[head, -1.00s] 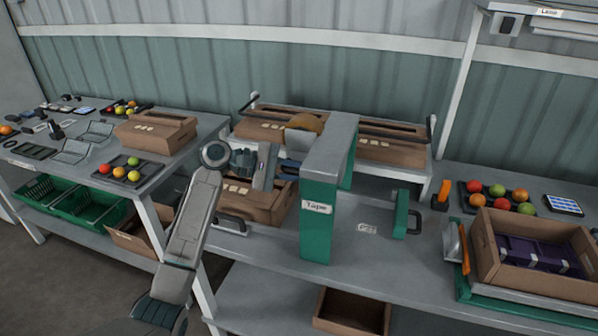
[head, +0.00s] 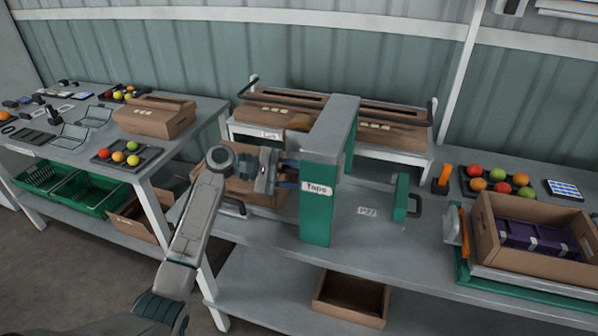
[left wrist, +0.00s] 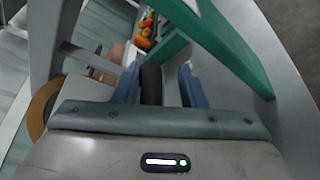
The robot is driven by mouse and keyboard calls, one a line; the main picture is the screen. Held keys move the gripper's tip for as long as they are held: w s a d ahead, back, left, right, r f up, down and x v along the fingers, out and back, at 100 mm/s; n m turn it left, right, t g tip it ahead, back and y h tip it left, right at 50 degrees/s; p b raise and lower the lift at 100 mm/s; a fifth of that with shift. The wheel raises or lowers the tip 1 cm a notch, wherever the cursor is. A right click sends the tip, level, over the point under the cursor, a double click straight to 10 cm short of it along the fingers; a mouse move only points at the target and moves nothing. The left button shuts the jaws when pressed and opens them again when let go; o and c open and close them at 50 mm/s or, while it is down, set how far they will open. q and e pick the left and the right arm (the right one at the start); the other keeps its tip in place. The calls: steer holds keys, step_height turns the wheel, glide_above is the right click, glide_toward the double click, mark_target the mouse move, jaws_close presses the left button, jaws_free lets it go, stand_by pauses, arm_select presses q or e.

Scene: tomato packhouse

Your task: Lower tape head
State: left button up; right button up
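The tape machine (head: 319,222) is a grey and green arch labelled "Tape", standing on the bench in the head view. My left gripper (head: 287,171) is at the arch's left side. In the left wrist view its blue fingers (left wrist: 160,85) stand apart with a dark handle (left wrist: 151,84) between them. The handle lies near the left finger, with a gap to the right one. My right gripper is out of view.
A brown box (head: 262,191) is behind my left gripper. A green side guide (head: 400,198) with a handle stands right of the arch. A carton (head: 488,240) with purple packs is at the right, a tomato tray (head: 468,186) behind it. The bench between guide and carton is mostly clear.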

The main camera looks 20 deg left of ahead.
arm_select(q)
steer(key=shift+r, duration=0.1)
steer(key=b+v, duration=0.2)
steer(key=v, duration=0.9)
steer(key=shift+b, duration=0.35)
steer(key=shift+w+d, duration=0.1)
